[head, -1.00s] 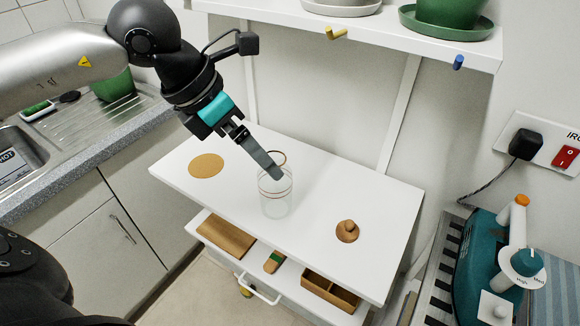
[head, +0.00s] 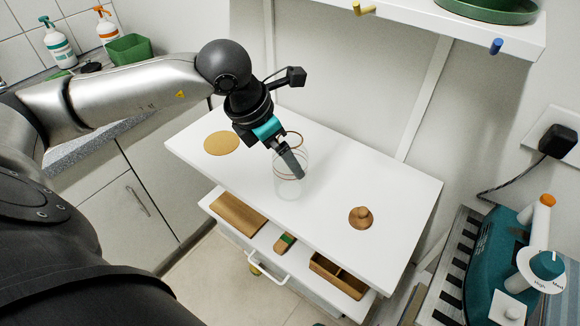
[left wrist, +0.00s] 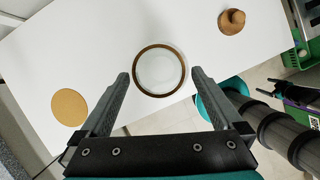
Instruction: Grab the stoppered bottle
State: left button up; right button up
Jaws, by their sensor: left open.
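A clear glass vessel (head: 290,188) with thin brown bands stands upright on the white table. In the left wrist view I look down on its round brown rim (left wrist: 160,93); no stopper sits in it. A cork-brown stopper with a round knob (head: 361,217) rests apart on the table to the right, and also shows in the left wrist view (left wrist: 232,21). My left gripper (head: 298,172) is open, pointing down at the vessel; in the wrist view its fingertips (left wrist: 160,74) lie to either side of the rim. Whether they touch the glass is unclear.
A flat cork disc (head: 222,143) lies on the table's left part. An open drawer (head: 262,262) below holds wooden pieces. A shelf (head: 470,25) with hooks overhangs the back. A teal device (head: 505,260) stands at right. The table between vessel and stopper is clear.

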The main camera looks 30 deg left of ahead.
pick_arm(q)
jog(key=x, duration=0.4)
jog(key=shift+r, duration=0.15)
grip_shut()
dwell(0.6)
